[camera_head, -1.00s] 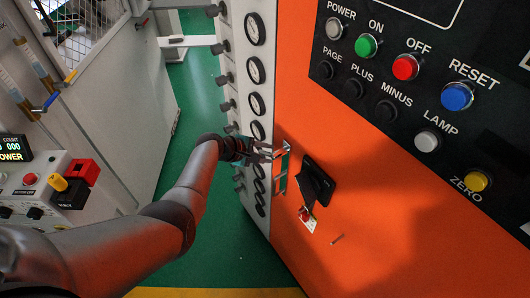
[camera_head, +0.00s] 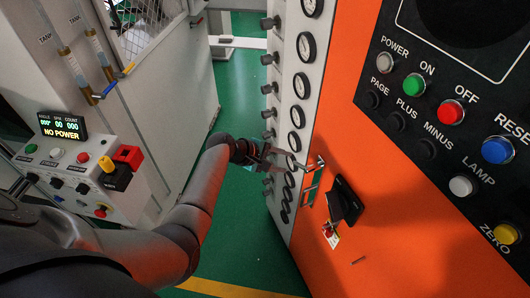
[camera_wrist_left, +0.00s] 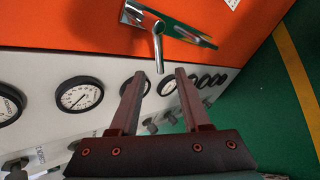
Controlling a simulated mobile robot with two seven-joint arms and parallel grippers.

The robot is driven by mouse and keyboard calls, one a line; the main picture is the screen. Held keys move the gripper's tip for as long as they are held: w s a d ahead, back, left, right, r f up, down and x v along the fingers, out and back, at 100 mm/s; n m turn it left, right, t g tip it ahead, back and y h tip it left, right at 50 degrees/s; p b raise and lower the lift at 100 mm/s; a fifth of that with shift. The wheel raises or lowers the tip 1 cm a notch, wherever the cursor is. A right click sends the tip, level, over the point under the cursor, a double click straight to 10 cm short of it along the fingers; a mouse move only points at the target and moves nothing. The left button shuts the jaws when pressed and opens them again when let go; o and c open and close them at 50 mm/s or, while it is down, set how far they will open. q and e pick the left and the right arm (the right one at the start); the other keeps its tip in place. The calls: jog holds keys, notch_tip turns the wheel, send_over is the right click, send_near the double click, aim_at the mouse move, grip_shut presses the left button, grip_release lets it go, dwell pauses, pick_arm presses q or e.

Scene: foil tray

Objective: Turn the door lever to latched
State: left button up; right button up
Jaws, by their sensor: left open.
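The door lever (camera_wrist_left: 158,48) is a chrome bar on a small metal plate on the orange door. In the left wrist view its free end points down toward the gap between my fingertips. In the head view the lever's metal (camera_head: 314,163) is small, and its exact angle is hard to tell. My left gripper (camera_wrist_left: 161,74) is open and empty, with a finger on either side of the lever's end; I cannot tell whether the end is between them in depth. In the head view the left gripper (camera_head: 285,160) is just left of the lever. My right gripper is not in view.
A black rotary handle (camera_head: 346,200) stands out right of the lever. A white panel with several round gauges (camera_head: 297,115) and dark knobs borders the orange door. A button panel (camera_head: 425,110) is at upper right. A control box (camera_head: 75,160) reading NO POWER is at left.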

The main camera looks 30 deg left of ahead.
pick_arm(q)
jog(key=v, duration=0.7)
jog(key=shift+p, duration=0.45)
jog(key=s+f+m+g+y+b, duration=0.15)
jog(key=s+f+b, duration=0.35)
jog(key=f, duration=0.7)
jog(key=s+f+m+g+y+b, duration=0.1)
jog(key=s+f+m+y+b, duration=0.15)
jog(key=s+f, duration=0.7)
jog(key=s+f+m+g+y+b, duration=0.1)
jog(key=s+f+m+g+b, duration=0.2)
jog(key=f, duration=1.1)
jog(key=s+d+f+m+b, duration=0.1)
jog(key=s+f+m+b, duration=0.4)
jog(key=s+f, duration=0.4)
jog(key=s+d+f+m+g+y+b, duration=0.1)
jog(key=s+f+m+b, duration=0.4)
jog(key=s+f, duration=0.5)
jog(key=s+d+m, duration=0.1)
jog(key=s, duration=0.5)
jog(key=shift+s+d+b, duration=0.2)
jog(key=shift+b, duration=0.1)
